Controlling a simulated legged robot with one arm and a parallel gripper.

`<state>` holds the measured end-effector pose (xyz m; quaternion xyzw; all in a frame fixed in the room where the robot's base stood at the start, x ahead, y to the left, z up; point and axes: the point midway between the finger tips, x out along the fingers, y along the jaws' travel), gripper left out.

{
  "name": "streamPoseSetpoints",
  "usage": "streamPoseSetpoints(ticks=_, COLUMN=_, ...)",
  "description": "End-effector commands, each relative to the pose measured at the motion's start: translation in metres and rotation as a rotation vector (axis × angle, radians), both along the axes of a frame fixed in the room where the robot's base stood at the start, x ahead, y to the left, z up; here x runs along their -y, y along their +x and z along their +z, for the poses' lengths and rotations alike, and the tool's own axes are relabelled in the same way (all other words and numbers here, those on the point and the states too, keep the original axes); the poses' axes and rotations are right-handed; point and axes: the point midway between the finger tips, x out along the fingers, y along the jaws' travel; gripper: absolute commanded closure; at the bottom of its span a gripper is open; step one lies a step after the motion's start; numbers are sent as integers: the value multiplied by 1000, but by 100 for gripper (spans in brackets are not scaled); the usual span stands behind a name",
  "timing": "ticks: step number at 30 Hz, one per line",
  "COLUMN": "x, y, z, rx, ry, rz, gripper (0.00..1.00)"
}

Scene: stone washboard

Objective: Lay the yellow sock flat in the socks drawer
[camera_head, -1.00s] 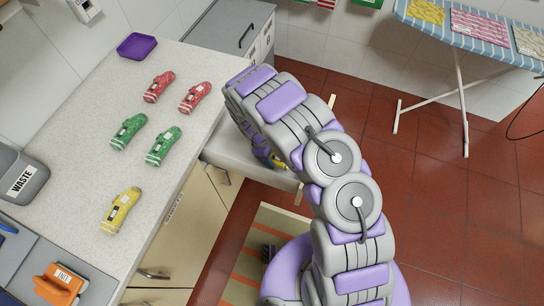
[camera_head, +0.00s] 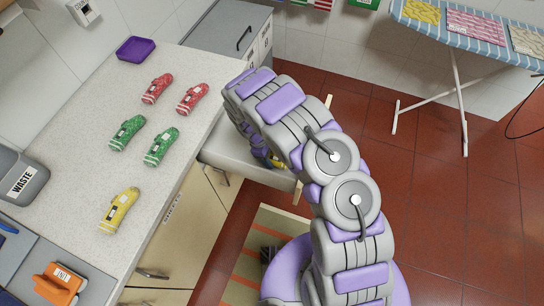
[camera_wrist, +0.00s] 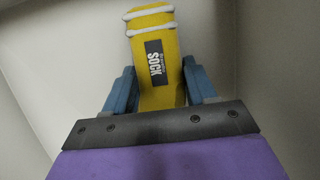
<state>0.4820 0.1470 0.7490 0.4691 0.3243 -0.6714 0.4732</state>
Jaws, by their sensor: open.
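A yellow sock (camera_wrist: 158,50) with white stripes and a black "SOCK" label is inside the pale drawer, between my fingers in the wrist view. My gripper (camera_wrist: 158,72) is open, with one blue finger on each side of the sock; I cannot tell whether either finger touches it. In the head view, my arm reaches into the pulled-out drawer (camera_head: 230,157) below the counter and hides much of it. Only a small yellow part of this sock (camera_head: 277,163) shows there. Another yellow sock (camera_head: 119,210) lies on the counter.
Two red socks (camera_head: 157,88) and two green socks (camera_head: 127,133) lie on the counter (camera_head: 75,165). A purple tray (camera_head: 136,48), a waste bin (camera_head: 22,178) and an orange item (camera_head: 57,283) stand around them. Drawer walls (camera_wrist: 265,80) surround my gripper.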

Motion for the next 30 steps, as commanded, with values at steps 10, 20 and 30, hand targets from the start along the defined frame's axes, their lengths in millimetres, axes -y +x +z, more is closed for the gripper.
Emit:
streamPoseSetpoints(ticks=10, x=0, y=-13, z=-12, rx=-30, ry=-7, rz=-1, gripper=20)
streamPoseSetpoints(ticks=20, x=-13, y=-4, z=42, rx=-11, ry=-1, rz=1, gripper=20)
streamPoseSetpoints(ticks=30, x=-30, y=5, z=110, rx=-6, ry=4, rz=-1, gripper=20)
